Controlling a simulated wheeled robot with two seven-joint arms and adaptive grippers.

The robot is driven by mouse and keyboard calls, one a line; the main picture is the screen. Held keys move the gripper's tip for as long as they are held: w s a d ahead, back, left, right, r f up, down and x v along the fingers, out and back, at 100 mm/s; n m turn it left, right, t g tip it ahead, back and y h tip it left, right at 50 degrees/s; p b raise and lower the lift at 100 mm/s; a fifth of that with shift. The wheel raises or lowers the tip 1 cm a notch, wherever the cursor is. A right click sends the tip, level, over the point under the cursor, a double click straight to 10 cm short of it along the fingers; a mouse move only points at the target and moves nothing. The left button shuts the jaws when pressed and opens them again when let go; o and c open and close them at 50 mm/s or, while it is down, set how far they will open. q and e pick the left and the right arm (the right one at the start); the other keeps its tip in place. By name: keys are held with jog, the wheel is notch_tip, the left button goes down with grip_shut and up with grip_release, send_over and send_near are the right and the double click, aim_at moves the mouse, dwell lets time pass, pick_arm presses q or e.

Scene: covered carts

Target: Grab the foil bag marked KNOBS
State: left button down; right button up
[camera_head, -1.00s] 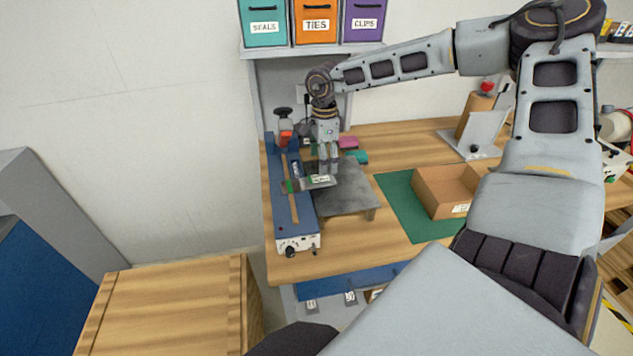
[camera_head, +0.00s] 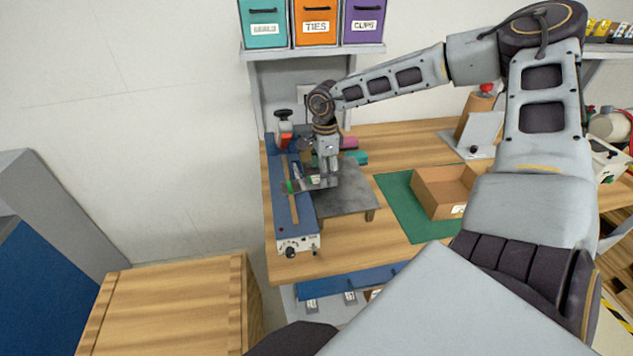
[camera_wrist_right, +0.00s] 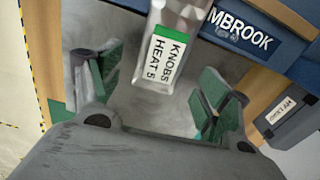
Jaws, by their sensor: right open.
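The foil bag marked KNOBS (camera_wrist_right: 168,52) shows in the right wrist view, silver with a white label reading "KNOBS HEAT 5" and a green edge stripe. In the head view the bag (camera_head: 314,181) is small and partly hidden by my gripper, at the blue sealer's side over the grey stand. My right gripper (camera_wrist_right: 164,92) is open, its two green-padded fingers on either side of the bag's lower end, without visible contact. It also shows in the head view (camera_head: 326,180), pointing down over the stand. My left gripper is not in view.
The blue sealer (camera_head: 292,205) stands left of the grey stand (camera_head: 350,192) on the wooden bench. A cardboard box (camera_head: 437,193) sits on a green mat (camera_head: 400,203) to the right. Labelled bins (camera_head: 316,22) hang above; a wooden crate (camera_head: 170,310) is at the lower left.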

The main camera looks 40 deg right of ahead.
jog(key=shift+f, duration=1.2)
jog(key=c, duration=0.9)
jog(key=shift+c, duration=1.1)
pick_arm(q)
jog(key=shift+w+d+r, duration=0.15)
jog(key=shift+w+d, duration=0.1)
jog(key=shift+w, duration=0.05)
